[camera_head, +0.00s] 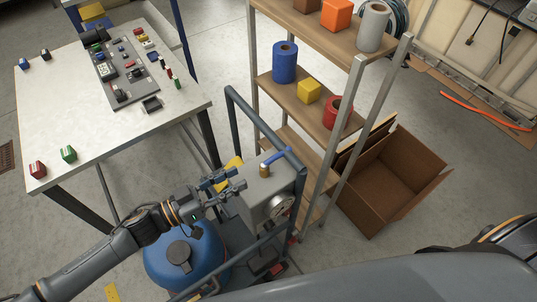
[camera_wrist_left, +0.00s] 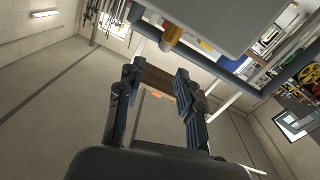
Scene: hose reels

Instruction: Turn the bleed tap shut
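The bleed tap appears to be the brass fitting (camera_head: 265,171) with a blue lever (camera_head: 277,156) on top of a grey box (camera_head: 262,190). The lever points up and right in the head view. A brass fitting (camera_wrist_left: 172,33) also shows beside the grey box at the top of the left wrist view. My left gripper (camera_head: 232,181) is just left of the box, apart from the tap. In the left wrist view its fingers (camera_wrist_left: 156,103) are spread with nothing between them. My right gripper is not in view.
A dark blue frame rail (camera_head: 262,124) runs close around the box. A blue tank (camera_head: 185,258) stands below my left arm. A shelf (camera_head: 310,105) stands behind, with an open cardboard box (camera_head: 395,185) beside it. A white table (camera_head: 160,115) is at left.

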